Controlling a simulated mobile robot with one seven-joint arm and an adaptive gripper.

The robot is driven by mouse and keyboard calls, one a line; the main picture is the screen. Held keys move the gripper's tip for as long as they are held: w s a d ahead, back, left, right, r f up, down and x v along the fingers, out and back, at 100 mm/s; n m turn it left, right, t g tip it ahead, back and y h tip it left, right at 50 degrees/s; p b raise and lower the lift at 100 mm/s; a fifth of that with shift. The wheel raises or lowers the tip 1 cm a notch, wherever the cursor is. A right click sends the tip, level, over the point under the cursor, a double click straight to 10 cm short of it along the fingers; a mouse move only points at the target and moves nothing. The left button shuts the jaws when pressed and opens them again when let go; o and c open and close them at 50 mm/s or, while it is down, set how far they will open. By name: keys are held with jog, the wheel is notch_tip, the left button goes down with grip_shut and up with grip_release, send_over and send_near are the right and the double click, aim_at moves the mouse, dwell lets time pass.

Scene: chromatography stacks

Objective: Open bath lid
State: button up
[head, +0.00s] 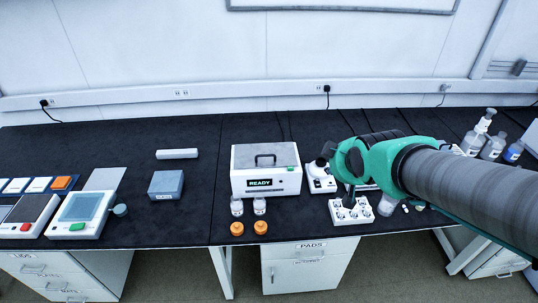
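My green and grey arm reaches in from the right. My gripper (349,201) points down to the right of the bath, above or at a white rack. It is apart from the lid handle. The fingers are dark, small and partly hidden by my arm, so their opening does not show.
Two clear vials (237,207) and two orange caps (237,229) stand before the bath. The white rack (352,216) and a small white device (320,182) are to its right. Bottles (493,147) stand far right. The bench left of the bath is clear up to a blue-grey block (166,185).

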jog(key=w+a+f+n+t+p, duration=0.15)
jog(key=w+f+n, duration=0.25)
jog(key=w, duration=0.6)
jog(key=n+t+y+p, duration=0.4)
jog(key=n+y, duration=0.2)
jog(key=n, duration=0.5)
send_near(268, 155)
jog(key=s+d+r, duration=0.2)
jog(key=s+d, duration=0.1)
jog(key=s, duration=0.1)
jog(key=shift+s+a+f+n+t+y, duration=0.25)
jog(key=shift+a+f, duration=0.2)
jog(key=shift+f, duration=0.3)
jog(key=shift+w, duration=0.1)
jog(key=b+x, duration=0.1)
jog(key=x, duration=1.2)
jog(key=shift+w+a+f, duration=0.1)
jog(key=shift+w+a, duration=0.15)
grip_shut()
